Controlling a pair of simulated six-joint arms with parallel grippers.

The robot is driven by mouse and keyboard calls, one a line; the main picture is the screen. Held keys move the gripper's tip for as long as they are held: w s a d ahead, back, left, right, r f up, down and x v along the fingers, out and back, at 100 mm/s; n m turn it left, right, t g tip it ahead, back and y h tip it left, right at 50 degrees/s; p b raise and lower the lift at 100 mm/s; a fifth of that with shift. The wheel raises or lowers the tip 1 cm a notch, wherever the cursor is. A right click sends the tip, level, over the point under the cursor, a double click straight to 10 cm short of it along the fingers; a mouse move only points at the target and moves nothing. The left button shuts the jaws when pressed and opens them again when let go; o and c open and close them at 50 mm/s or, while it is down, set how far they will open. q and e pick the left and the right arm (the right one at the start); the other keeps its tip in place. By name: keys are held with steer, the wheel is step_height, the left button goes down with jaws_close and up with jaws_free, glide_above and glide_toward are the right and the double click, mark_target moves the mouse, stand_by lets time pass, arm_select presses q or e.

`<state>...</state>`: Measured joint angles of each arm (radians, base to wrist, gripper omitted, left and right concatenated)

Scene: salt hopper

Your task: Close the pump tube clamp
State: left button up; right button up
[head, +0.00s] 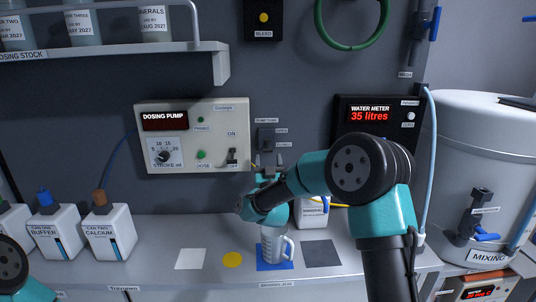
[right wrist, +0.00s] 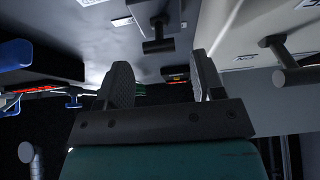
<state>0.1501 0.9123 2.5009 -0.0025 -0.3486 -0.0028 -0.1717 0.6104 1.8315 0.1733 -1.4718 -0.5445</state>
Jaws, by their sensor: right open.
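The pump tube clamp (head: 265,138) is a small dark fitting on the grey back wall, between the dosing pump and the water meter, with small labels beside it. In the right wrist view a dark fitting with a crossbar (right wrist: 158,46), which looks like the clamp, shows beyond the fingers. My right gripper (right wrist: 165,82) is open, with nothing visible between its fingers. I cannot tell the lever's exact position. Only a link of my left arm shows at the lower left; its gripper is out of view.
The dosing pump (head: 217,112) is left of the clamp and the water meter (head: 350,128), reading 35 litres, is right. A clear jug (head: 272,246) stands on a blue square below my arm. A mixing tank (head: 470,130) fills the right side.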

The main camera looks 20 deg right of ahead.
steer(key=v, duration=0.2)
steer(key=shift+s+a+f, duration=0.1)
steer(key=shift+s+f, duration=0.15)
steer(key=shift+s, duration=0.05)
steer(key=shift+a, duration=0.1)
